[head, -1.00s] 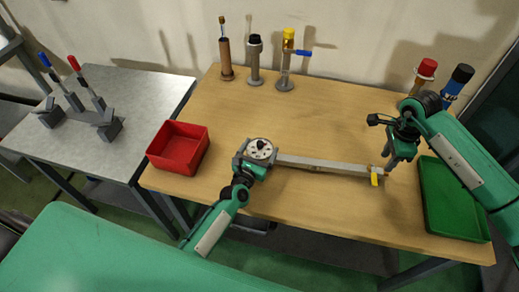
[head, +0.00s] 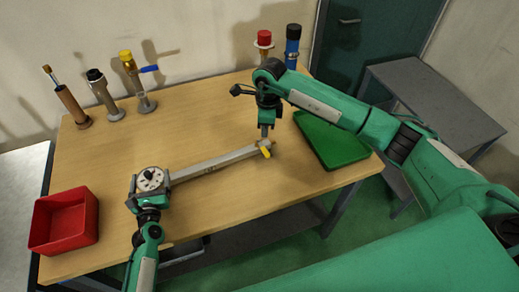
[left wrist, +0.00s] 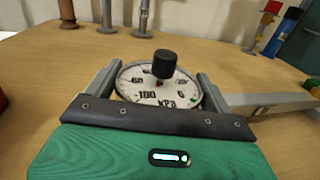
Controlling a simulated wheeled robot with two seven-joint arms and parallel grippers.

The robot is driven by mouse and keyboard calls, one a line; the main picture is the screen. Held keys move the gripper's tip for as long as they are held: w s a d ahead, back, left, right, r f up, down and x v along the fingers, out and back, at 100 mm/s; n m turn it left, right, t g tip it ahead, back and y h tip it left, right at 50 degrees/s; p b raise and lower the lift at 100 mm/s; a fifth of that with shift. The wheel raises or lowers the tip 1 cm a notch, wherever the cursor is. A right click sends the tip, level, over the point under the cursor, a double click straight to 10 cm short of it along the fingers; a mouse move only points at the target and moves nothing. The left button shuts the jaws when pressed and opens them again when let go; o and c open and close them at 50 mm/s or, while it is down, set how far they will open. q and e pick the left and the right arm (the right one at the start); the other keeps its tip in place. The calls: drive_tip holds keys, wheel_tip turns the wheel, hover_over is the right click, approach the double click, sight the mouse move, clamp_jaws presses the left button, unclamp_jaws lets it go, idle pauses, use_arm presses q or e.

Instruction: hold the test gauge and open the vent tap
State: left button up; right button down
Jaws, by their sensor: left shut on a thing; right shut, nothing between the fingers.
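The test gauge, a round white dial (head: 151,180) with a black knob, sits between the fingers of my left gripper (head: 150,183), which is shut on it. In the left wrist view the dial (left wrist: 150,88) reads in kPa with a finger on each side. A grey bar (head: 215,161) runs right from the gauge along the table. The vent tap with a yellow handle (head: 265,152) is at the bar's right end. My right gripper (head: 264,131) is shut and empty, pointing down just above the tap. Whether its fingertips touch the tap I cannot tell.
A red bin (head: 64,220) stands at the table's left front and a green tray (head: 332,140) at the right. Several capped upright fittings, including one with a blue lever (head: 148,69), stand along the back. The wooden table's middle (head: 190,125) is clear.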

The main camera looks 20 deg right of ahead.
drive_tip(key=m+y, duration=0.1)
drive_tip(key=m, duration=0.9)
drive_tip(key=a+m+y, duration=0.1)
drive_tip(key=m, duration=0.9)
drive_tip(key=m+y, duration=0.1)
drive_tip(key=m, duration=0.9)
drive_tip(key=shift+s+a, duration=0.15)
drive_tip(key=shift+a, duration=0.25)
drive_tip(key=shift+f, duration=0.15)
